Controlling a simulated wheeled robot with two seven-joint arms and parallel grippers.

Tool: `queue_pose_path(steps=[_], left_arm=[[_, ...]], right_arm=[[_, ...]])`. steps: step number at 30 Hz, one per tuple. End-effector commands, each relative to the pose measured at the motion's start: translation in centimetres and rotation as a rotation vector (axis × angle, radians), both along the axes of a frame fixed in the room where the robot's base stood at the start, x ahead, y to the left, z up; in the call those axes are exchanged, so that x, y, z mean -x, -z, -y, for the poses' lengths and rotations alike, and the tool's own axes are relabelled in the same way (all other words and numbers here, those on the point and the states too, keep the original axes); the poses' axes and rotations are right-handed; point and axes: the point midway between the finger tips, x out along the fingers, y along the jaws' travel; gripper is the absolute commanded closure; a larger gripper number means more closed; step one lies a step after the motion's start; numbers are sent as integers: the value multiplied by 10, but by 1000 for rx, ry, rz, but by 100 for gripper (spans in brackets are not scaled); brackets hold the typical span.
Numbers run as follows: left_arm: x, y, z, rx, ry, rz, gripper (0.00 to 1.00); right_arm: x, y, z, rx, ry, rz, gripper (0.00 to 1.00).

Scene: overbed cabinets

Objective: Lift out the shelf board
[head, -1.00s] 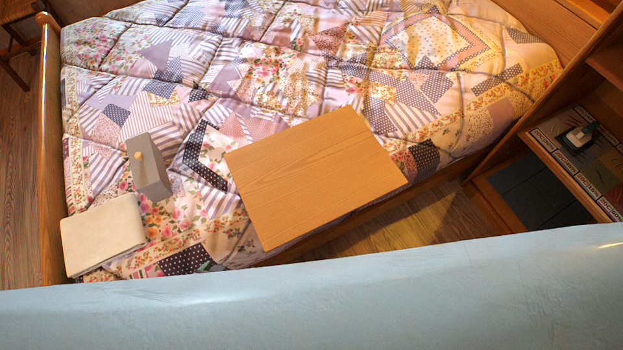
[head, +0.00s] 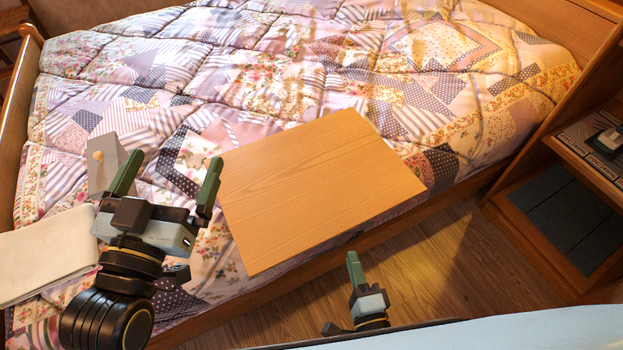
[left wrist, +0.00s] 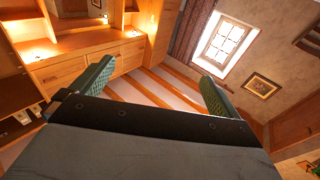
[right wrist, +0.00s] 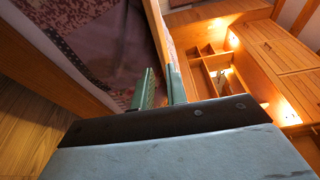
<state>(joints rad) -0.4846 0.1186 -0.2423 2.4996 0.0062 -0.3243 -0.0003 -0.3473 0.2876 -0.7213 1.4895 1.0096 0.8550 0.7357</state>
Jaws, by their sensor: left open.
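A flat, light-brown wooden board (head: 320,185), apparently the shelf board, appears over the near side of the bed in the head view. Its near edge reaches past the quilt. My left gripper (head: 165,175) is open and empty, left of the board and apart from it; its spread fingers also show in the left wrist view (left wrist: 155,90). My right gripper (head: 354,262) is just below the board's near edge in the head view. In the right wrist view its fingers (right wrist: 160,88) are close together with a narrow gap, beside a wooden edge. Whether they touch the board is unclear.
A grey box with a round knob (head: 103,165) and a folded cream cloth (head: 45,252) lie on the patchwork quilt (head: 290,75), by my left gripper. A wooden shelf unit (head: 575,220) stands at the right. Bare floor (head: 470,260) shows in front of it.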

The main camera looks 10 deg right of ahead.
Motion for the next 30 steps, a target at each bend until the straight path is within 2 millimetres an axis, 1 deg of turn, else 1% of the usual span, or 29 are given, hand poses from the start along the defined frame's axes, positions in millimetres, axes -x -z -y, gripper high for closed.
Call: queue_pose_path(steps=[1,3,6,10,13,17,25,27,30], left_arm=[[1,-6,1,14,3,43,0],[3,-17,3,34,8,109,0],[7,-31,4,63,14,198,0],[12,-45,5,91,19,282,0],[14,-51,5,102,20,318,0],[16,-54,5,112,21,348,0],[27,-65,2,159,19,514,0],[29,-67,1,167,20,544,0],[31,-70,1,174,20,568,0]], right_arm=[[-11,0,-1,-2,0,5,85],[-24,0,-2,1,0,5,85],[-41,0,-3,1,-1,4,85],[-56,0,-4,2,0,2,85],[-62,0,-5,3,-2,-1,85],[-69,0,-5,4,-1,1,85],[-104,-1,-8,4,-2,3,85],[-110,-1,-9,3,-2,1,85],[-115,-1,-9,4,-2,0,85]])
